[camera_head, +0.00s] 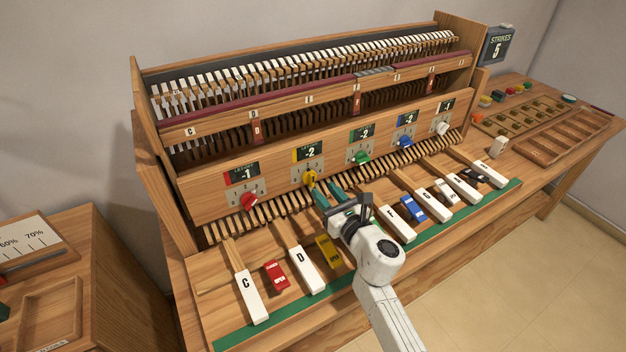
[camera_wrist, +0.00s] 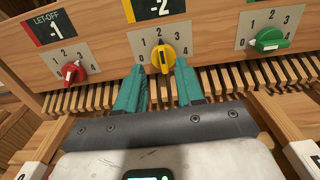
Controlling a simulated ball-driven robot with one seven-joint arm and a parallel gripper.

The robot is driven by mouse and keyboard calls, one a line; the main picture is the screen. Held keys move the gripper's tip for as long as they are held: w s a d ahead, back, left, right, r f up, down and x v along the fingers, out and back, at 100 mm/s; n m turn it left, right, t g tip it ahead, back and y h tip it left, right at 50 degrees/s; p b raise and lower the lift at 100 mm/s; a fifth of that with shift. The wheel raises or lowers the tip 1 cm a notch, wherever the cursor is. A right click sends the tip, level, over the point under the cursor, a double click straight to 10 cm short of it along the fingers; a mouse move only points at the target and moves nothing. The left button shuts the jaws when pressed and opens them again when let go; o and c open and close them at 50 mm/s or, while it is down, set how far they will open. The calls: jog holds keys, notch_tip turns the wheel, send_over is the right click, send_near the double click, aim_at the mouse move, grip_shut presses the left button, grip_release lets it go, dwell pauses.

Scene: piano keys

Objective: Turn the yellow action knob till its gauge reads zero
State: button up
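The yellow knob (camera_head: 311,178) sits on the wooden front panel, below a dark gauge (camera_head: 307,154) that reads -2. In the wrist view the yellow knob (camera_wrist: 163,57) is on a pale dial plate marked 0 to 4, with its grip roughly upright. The lower part of its gauge (camera_wrist: 160,7) shows at the top edge. My gripper (camera_head: 327,189) is open, its teal fingers pointing at the panel. In the wrist view my gripper (camera_wrist: 159,68) has one finger either side of the yellow knob, with gaps visible. I cannot tell whether the tips reach past its face.
A red knob (camera_wrist: 73,72) with gauge -1 is to the left. A green knob (camera_wrist: 269,39) is to the right, with blue (camera_head: 405,141) and white (camera_head: 442,128) knobs beyond. Wooden slats (camera_wrist: 225,78) run below the panel. Lettered keys (camera_head: 252,297) lie in front.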

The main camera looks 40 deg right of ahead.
aim_at(313, 177)
jog(key=x, duration=0.6)
jog(key=shift+s, duration=0.1)
grip_shut()
dwell(0.3)
